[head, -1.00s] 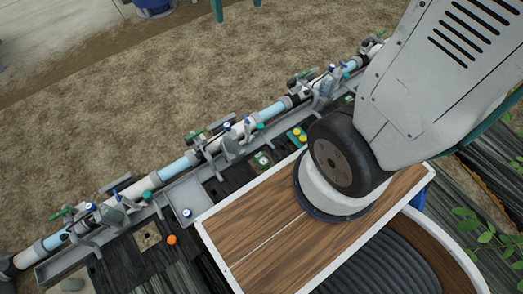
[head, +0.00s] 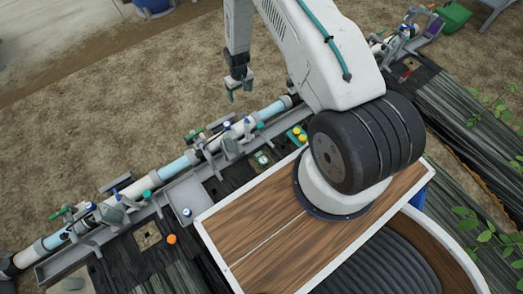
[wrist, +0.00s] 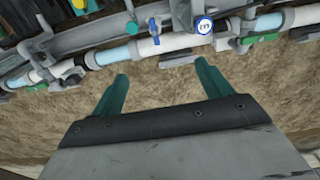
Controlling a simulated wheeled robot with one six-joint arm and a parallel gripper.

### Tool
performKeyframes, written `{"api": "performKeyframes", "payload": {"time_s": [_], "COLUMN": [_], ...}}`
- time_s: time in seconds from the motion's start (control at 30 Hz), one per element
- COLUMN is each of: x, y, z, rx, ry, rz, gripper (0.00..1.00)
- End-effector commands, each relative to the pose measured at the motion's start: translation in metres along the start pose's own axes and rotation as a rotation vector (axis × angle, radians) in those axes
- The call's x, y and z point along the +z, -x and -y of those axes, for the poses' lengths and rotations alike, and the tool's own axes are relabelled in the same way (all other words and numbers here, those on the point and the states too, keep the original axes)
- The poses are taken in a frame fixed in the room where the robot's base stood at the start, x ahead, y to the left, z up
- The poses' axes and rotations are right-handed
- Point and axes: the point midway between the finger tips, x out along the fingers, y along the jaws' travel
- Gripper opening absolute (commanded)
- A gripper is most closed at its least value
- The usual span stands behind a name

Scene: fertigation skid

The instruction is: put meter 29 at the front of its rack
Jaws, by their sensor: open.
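My gripper (head: 238,92) hangs open and empty over the soil beyond the pipe line in the head view. In the wrist view its two green fingers (wrist: 161,72) are spread, with nothing between them. A round white face with a blue rim and dark digits (wrist: 204,26) stands by the pipe, beyond the right finger. I cannot read its number surely. A green rack with yellow-topped pieces (head: 298,135) sits on the dark deck, with a small round white-faced piece (head: 262,159) beside it. I cannot tell which piece is meter 29.
The white and light-blue pipe (head: 176,164) runs diagonally with several valves and clamps. A grey tray (head: 203,190) holds a blue-capped piece (head: 187,212). An orange piece (head: 171,239) lies on the dark deck. Bare soil (head: 120,120) beyond the pipe is clear.

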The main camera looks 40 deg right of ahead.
Motion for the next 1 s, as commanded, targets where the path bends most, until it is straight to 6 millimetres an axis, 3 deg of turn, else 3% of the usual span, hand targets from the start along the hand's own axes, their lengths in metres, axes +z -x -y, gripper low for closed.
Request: {"api": "performKeyframes", "payload": {"time_s": [0.03,0.2,0.3,0.4,0.5,0.6,0.83,1.0], "x": [0.015,0.064,0.098,0.129,0.153,0.167,0.174,0.175], "y": [-0.039,-0.148,-0.202,-0.243,-0.271,-0.286,-0.309,-0.34], "z": [-0.002,-0.003,-0.002,0.001,0.004,0.006,0.007,0.007], "rx": [-0.002,-0.004,-0.005,-0.006,-0.006,-0.006,-0.005,-0.005], "ry": [-0.002,-0.002,-0.003,-0.002,-0.001,-0.001,-0.001,-0.001], "rz": [0.014,0.024,0.028,0.03,0.031,0.03,0.03,0.03], "gripper": [0.78,0.78,0.78,0.78,0.78,0.78,0.78,0.78]}}
